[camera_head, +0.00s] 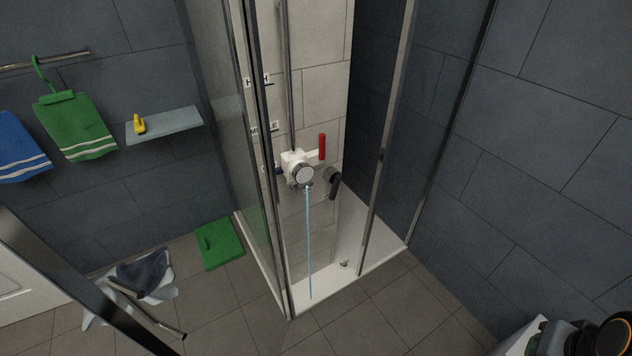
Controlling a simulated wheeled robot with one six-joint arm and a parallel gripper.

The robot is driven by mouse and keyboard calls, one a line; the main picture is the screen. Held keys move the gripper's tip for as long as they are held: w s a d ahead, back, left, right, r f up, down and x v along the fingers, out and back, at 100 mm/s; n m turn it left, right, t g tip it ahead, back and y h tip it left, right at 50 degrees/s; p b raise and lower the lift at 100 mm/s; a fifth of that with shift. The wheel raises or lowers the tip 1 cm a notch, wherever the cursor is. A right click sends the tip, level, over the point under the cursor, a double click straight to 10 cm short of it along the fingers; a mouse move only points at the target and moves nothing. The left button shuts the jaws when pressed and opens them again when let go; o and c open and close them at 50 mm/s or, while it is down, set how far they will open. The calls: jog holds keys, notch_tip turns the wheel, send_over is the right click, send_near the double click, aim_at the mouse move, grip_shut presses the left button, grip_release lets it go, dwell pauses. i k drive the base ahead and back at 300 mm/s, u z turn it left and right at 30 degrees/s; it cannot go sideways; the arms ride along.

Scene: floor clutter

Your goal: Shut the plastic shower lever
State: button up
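In the head view, a white plastic valve body (295,160) is on the shower's back wall, with a red lever (322,147) standing upright at its right. A round grey shower head (304,174) is in front of it. A thin blue stream of water (308,245) runs from just below the head to the shower tray (352,262). A dark lever or handle (335,184) hangs lower right of the head. I cannot tell which lever is the plastic one. My gripper's fingers are not in view; only what looks like part of my arm shows at bottom right.
Glass panels with metal frames (388,130) flank the shower, with an opening between them at the front. A shelf (165,124) holds a yellow item (139,124).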

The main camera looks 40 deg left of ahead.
aim_at(337, 179)
jog(key=u, duration=0.8)
jog(key=i, duration=0.9)
jog(key=u, duration=1.35)
jog(key=i, duration=0.25)
